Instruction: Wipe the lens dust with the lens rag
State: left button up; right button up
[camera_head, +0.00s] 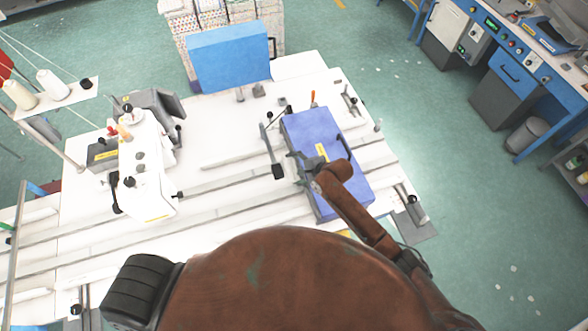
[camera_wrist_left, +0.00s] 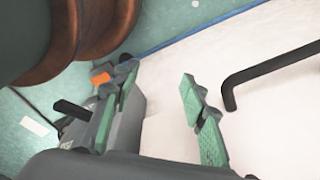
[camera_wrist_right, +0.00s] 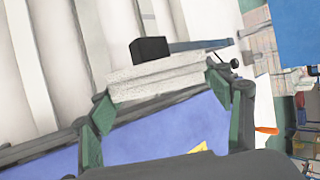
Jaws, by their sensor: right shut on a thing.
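My right gripper (camera_head: 297,163) is over the left edge of the blue box on the white table. In the right wrist view, my right gripper (camera_wrist_right: 162,105) is shut on a pale grey, flat piece, which looks like the lens rag (camera_wrist_right: 165,82). Just beyond the rag is a black block on a grey bar (camera_wrist_right: 150,50); the same black block (camera_head: 277,171) stands left of the gripper in the head view. I cannot make out a lens or dust on it. My left gripper (camera_wrist_left: 160,85) is open and empty; the head view does not show it.
The blue box (camera_head: 350,178) has a dark handle. A white sewing machine (camera_head: 145,165) stands on the left of the table. A blue panel (camera_head: 228,58) rises at the back. In the left wrist view, a bent black rod (camera_wrist_left: 265,75) is right of the fingers.

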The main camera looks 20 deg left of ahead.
jog(key=shift+r+p, duration=0.4)
jog(key=shift+r, duration=4.6)
